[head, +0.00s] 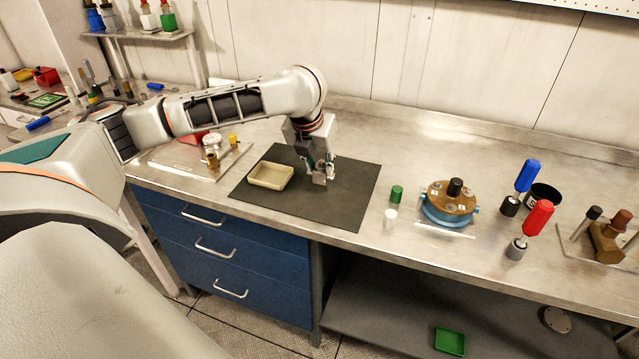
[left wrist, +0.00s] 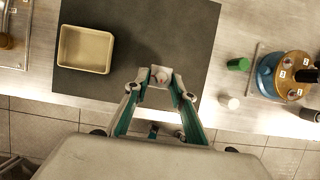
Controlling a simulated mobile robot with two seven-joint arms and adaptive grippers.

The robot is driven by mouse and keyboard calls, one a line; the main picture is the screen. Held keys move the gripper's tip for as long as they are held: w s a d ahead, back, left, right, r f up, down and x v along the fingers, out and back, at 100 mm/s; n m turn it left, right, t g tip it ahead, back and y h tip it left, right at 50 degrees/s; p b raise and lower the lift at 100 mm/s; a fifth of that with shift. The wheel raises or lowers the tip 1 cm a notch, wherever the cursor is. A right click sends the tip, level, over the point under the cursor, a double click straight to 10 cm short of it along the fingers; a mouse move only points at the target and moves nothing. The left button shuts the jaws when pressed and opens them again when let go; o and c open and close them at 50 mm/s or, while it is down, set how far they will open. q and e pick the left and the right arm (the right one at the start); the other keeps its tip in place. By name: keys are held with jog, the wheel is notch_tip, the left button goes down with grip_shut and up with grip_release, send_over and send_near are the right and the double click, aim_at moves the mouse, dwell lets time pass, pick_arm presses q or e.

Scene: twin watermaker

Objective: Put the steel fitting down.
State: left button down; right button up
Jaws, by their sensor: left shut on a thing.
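My left gripper (head: 322,176) is over the dark mat (head: 345,207) on the steel bench, pointing down, to the right of the beige tray (head: 270,175). In the left wrist view, its fingertips (left wrist: 161,80) are closed around a small, pale, round-ended piece (left wrist: 161,76), which looks like the steel fitting. The fingers hide most of the fitting, and I cannot tell whether it touches the mat. The tray also shows in the left wrist view (left wrist: 86,49) and looks empty. My right gripper is not in view.
Blue-handled (head: 527,176) and red-handled (head: 538,217) tools stand farther right. The mat around the gripper is clear.

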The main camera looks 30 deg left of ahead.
aim_at(319, 181)
pick_arm(q)
jog(key=shift+f, duration=2.95)
jog(key=shift+f, duration=0.15)
jog(key=c, duration=1.7)
grip_release()
jog(key=v, duration=1.2)
